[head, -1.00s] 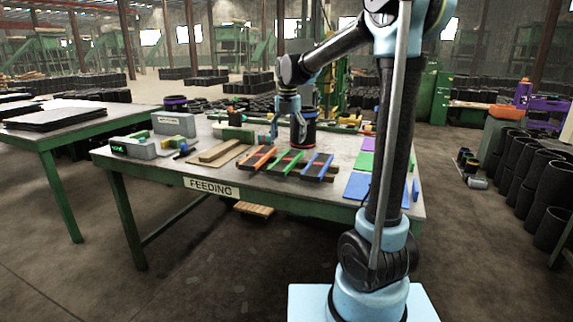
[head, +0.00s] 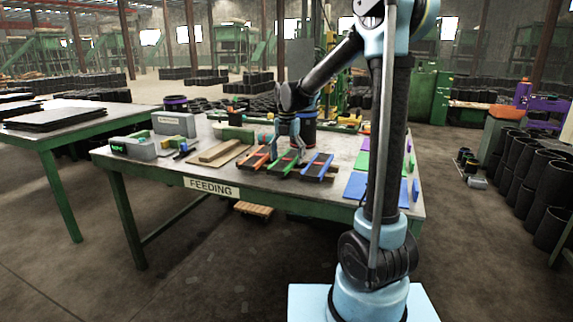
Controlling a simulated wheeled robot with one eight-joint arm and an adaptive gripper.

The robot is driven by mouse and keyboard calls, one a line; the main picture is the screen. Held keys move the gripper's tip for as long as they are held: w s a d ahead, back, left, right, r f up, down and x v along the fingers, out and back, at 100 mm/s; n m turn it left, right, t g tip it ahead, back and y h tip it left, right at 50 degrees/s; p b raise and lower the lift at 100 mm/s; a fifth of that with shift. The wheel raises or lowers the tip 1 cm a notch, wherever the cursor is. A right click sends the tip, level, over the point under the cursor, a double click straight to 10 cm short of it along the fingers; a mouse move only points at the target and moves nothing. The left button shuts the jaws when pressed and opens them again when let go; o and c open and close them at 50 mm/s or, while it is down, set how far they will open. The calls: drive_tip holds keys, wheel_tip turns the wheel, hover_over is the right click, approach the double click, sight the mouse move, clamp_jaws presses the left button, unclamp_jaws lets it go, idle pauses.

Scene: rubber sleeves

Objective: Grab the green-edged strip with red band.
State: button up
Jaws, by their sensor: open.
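The green-edged strip (head: 284,164) lies on a dark rack on the table, between an orange-edged strip (head: 254,158) and a blue-edged strip (head: 318,167). It is too small to make out its red band clearly. My gripper (head: 288,152) is open and points down over the far part of the green-edged strip. Its two fingers are spread to either side, and I see nothing held between them. I cannot tell whether the fingertips touch the strip or the rack. The fingers partly hide the strip's far end.
A black cylinder with a red band (head: 308,134) stands close behind my gripper. Wooden boards (head: 222,152) lie to the left, near a grey box with a green display (head: 134,147). Green and blue sheets (head: 357,187) lie at the right of the table (head: 300,200).

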drive_tip(key=c, duration=1.2)
drive_tip(key=shift+o, duration=0.2)
